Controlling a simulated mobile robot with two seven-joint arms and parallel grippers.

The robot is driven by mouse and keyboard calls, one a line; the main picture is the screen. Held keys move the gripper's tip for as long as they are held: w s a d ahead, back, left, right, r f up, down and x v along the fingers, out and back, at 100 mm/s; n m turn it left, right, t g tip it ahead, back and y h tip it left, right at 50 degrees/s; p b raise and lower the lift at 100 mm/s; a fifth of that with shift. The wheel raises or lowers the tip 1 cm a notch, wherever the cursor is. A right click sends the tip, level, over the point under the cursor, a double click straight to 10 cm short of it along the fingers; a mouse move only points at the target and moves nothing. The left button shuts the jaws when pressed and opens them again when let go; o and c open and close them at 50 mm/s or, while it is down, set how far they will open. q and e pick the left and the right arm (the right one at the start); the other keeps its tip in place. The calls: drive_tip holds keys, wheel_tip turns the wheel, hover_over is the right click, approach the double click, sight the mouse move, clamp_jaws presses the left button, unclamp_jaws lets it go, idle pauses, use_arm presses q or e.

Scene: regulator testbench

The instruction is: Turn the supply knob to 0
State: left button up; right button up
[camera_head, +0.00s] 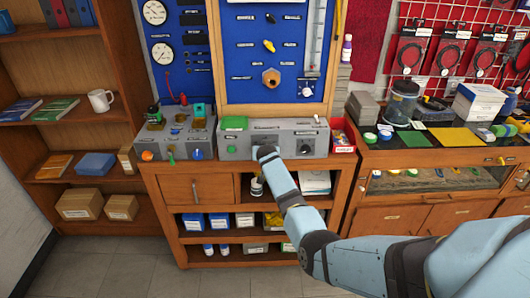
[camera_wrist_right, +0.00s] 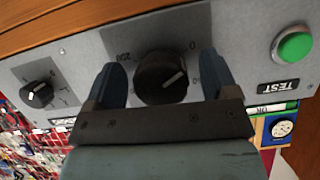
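A round black knob (camera_wrist_right: 162,77) with a white pointer line sits on the grey panel (camera_wrist_right: 230,40) in the right wrist view. The pointer slants up and to the right in that picture. A "200" mark shows to its upper left and partly hidden marks to its right. My right gripper (camera_wrist_right: 161,62) has its two fingers apart, one on each side of this knob. I cannot tell whether they touch it. In the head view my right gripper (camera_head: 265,151) covers the knob at the middle of the grey control box (camera_head: 284,133). My left gripper is not in view.
A second, smaller knob (camera_wrist_right: 38,93) and a green TEST button (camera_wrist_right: 292,47) flank the central knob. Another grey box with fittings (camera_head: 180,137) stands left of the control box. A red bin (camera_head: 342,138) stands close on its right. A blue tool board (camera_head: 275,60) rises behind.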

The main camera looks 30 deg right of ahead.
drive_tip(key=shift+r, duration=0.1)
drive_tip(key=v, duration=1.3)
drive_tip(key=shift+s+a+p, duration=0.25)
drive_tip(key=shift+s+p, duration=0.05)
drive_tip(key=shift+r, duration=0.1)
